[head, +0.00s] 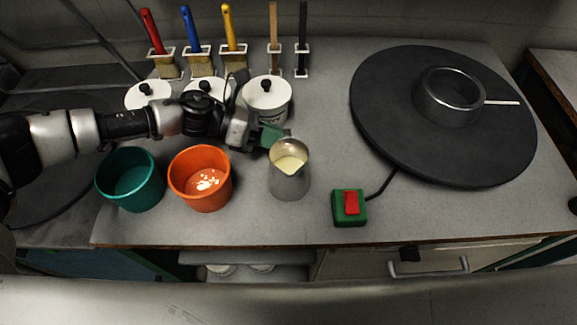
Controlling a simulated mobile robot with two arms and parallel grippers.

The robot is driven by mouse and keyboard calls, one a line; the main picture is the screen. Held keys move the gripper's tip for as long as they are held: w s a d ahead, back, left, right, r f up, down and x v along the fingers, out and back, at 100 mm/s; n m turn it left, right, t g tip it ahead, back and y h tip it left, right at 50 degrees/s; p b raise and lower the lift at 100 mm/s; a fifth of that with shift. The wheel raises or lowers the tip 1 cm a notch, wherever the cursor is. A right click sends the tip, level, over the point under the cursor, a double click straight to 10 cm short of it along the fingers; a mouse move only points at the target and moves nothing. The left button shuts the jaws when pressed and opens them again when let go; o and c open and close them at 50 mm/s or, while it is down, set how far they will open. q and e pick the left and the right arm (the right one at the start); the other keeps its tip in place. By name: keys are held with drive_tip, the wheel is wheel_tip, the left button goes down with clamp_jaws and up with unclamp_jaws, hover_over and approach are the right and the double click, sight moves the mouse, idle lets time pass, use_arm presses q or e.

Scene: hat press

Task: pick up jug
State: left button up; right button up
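The jug (288,180) is a small metal pitcher with pale cream-coloured liquid in it. It stands upright on the grey worktop, right of the orange bowl, in the head view. My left gripper (270,136) reaches in from the left, with its green-tipped end just behind and left of the jug's rim. The jug's handle cannot be made out. I cannot tell whether the fingers touch the jug or how far apart they are. My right gripper is not in view.
An orange bowl (185,181) with white bits and a teal bowl (130,194) stand left of the jug. White lidded pots (267,101) stand behind my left arm. A green box with a red switch (350,205) and a dark round plate (400,130) lie to the right.

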use_arm(q)
drive_tip(key=x, duration=0.2)
drive_tip(key=shift+d, duration=0.25)
clamp_jaws()
drive_tip(key=shift+r, duration=0.15)
